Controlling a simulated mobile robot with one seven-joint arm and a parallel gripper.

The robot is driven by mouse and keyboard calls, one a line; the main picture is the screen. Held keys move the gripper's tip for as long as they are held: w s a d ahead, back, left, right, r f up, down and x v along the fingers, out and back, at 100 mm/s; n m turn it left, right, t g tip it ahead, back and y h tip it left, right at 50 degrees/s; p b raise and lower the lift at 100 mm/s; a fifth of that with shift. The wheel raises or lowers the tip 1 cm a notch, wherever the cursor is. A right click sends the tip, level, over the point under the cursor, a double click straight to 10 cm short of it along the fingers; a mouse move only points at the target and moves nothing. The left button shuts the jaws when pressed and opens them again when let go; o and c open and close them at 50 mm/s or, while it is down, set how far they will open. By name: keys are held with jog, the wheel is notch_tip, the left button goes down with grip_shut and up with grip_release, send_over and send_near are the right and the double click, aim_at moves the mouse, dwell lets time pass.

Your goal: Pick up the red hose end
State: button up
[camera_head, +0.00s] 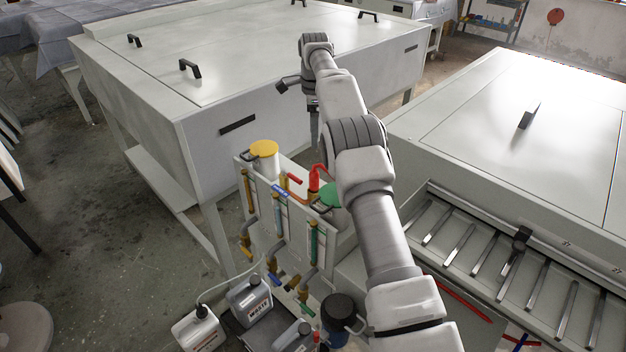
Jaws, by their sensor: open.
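A red hose end (314,180) stands upright at the top of the white panel unit, in front of the large white cabinet. A red tube curves from it to the right, partly hidden behind my arm. My gripper (314,143) points down above the red hose end, in front of the white cabinet. It looks small and dark here, and the gap between its fingers is hard to make out. It is open, and I see nothing held in it. It appears apart from the hose end, but the exact distance cannot be told.
A white container with a yellow lid (264,148) and a green lid (331,195) flank the hose end. Pipes and valves (277,230) cover the panel front. A white cabinet (250,60) stands behind; a roller machine (530,260) is at right. Jugs (250,302) stand below.

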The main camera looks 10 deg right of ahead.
aim_at(314, 171)
notch_tip(314, 171, down, 12)
jog(key=b, duration=0.3)
jog(key=shift+r, duration=0.15)
jog(key=shift+w+f, duration=0.2)
jog(key=shift+f, duration=1.25)
jog(key=shift+w+f, duration=0.15)
jog(key=shift+f, duration=1.25)
grip_shut()
